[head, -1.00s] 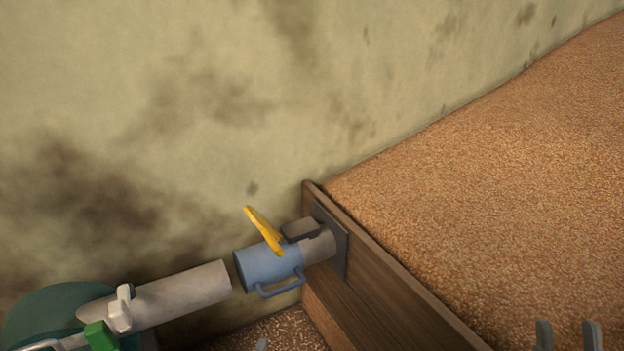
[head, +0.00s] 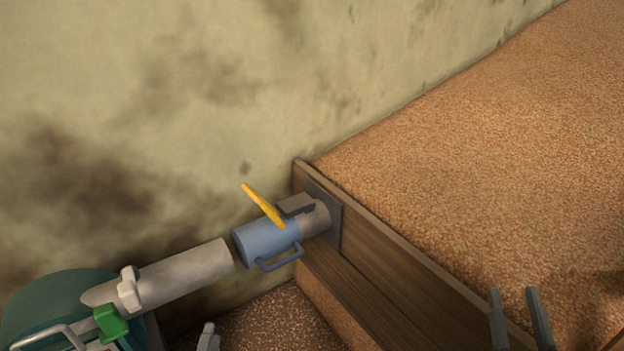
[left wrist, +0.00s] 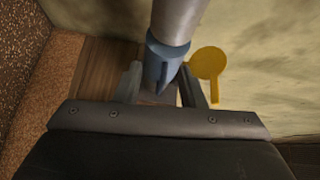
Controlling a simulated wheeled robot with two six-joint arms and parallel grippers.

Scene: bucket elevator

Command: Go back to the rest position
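In the head view, my left gripper (head: 208,338) shows only as a small grey tip at the bottom, below the gap between the pipe and the blue sleeve. In the left wrist view, its fingers (left wrist: 162,88) are spread apart, with nothing seen held between them. The blue sleeve (left wrist: 163,56) appears beyond and between those fingers. My right gripper (head: 520,318) is open and empty, in front of the wooden board and grain at the lower right. The blue sleeve (head: 268,241) with its handle sits on the grey outlet (head: 315,217), with a yellow lever (head: 263,206) tilted above it.
A grey pipe (head: 190,270) with a white clamp and a green part (head: 111,323) leads from a teal housing (head: 45,305) at the lower left. A gap separates it from the sleeve. The wooden board (head: 390,265) holds back a grain heap (head: 480,160). A stained wall stands behind.

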